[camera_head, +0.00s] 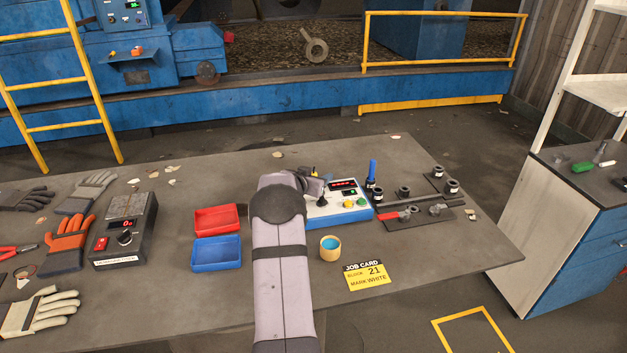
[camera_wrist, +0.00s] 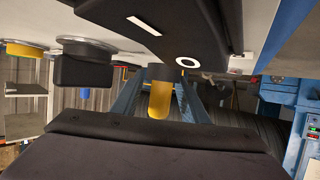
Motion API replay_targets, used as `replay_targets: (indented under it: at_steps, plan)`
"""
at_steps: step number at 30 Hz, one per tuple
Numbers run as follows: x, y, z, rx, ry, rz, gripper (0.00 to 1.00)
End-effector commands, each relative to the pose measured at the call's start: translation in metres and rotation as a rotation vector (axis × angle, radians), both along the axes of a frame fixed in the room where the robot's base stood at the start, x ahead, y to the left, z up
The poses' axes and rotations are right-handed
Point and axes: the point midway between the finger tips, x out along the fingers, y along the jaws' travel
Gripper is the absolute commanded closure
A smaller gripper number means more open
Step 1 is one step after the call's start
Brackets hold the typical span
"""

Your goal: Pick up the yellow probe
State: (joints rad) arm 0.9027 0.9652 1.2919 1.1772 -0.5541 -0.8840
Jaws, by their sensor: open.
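The yellow probe (camera_wrist: 160,99) shows in the middle of the wrist view as a short, round-ended yellow cylinder at the dark underside of a unit. My gripper (camera_wrist: 164,80) is open, with one blue-grey finger on each side of the probe. I see small gaps between the fingers and the probe. In the head view, my arm hides most of the gripper and the probe beside the white and blue meter box (camera_head: 336,213). The box has a red display, a joystick and coloured knobs.
Red (camera_head: 215,207) and blue (camera_head: 217,266) trays stand left of my arm. Black fittings (camera_head: 404,191) and a blue marker (camera_head: 372,170) stand on the right.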

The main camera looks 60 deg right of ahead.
Motion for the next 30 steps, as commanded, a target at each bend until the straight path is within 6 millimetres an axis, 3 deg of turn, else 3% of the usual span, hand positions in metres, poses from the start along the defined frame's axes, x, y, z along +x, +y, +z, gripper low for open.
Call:
replay_targets:
  at_steps: [4, 9, 20, 25, 30]
  plan:
    - [0.000, 0.000, 0.000, 0.000, 0.000, 0.000, 0.60]
    - [0.000, 0.000, 0.000, 0.000, 0.000, 0.000, 1.00]
    - [0.000, 0.000, 0.003, -0.002, -0.001, 0.000, 1.00]
    - [0.000, 0.000, 0.020, -0.003, -0.002, -0.001, 1.00]
    - [0.000, 0.000, 0.049, -0.004, -0.002, -0.001, 1.00]
